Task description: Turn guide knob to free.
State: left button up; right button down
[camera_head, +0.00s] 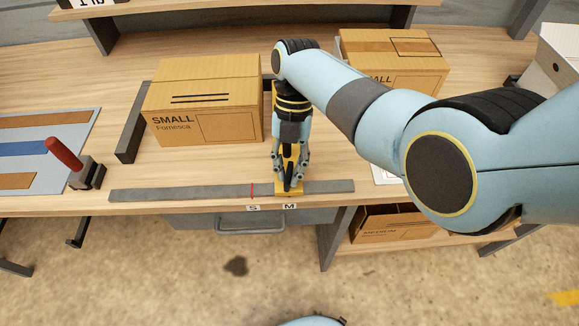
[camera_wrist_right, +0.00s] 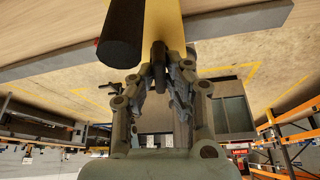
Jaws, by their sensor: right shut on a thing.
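The yellow guide (camera_head: 288,192) sits across the grey rail (camera_head: 200,191) near the M label. In the head view my right gripper (camera_head: 289,185) points down over the guide, its fingers closed around a dark part that I take to be the guide knob. The right wrist view shows the fingers (camera_wrist_right: 160,75) shut on a narrow dark piece beside the yellow guide (camera_wrist_right: 165,20). A thick black cylinder (camera_wrist_right: 120,42) stands next to them. The fingers hide much of the knob, so its turn angle cannot be read. My left gripper is not in view.
A SMALL carton (camera_head: 205,110) stands left of the gripper; another carton (camera_head: 395,62) stands behind my right arm. A red-handled lever (camera_head: 65,155) is at the left. A red line (camera_head: 252,190) marks the rail above S. A drawer (camera_head: 250,220) is below.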

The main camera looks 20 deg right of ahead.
jog(key=shift+n+h, duration=0.5)
jog(key=shift+n, duration=0.6)
jog(key=c, duration=1.4)
grip_release()
jog(key=shift+o, duration=0.2)
jog(key=shift+w+r, duration=0.15)
jog(key=shift+r, duration=0.05)
jog(key=v, duration=1.1)
jog(key=shift+w+r, duration=0.2)
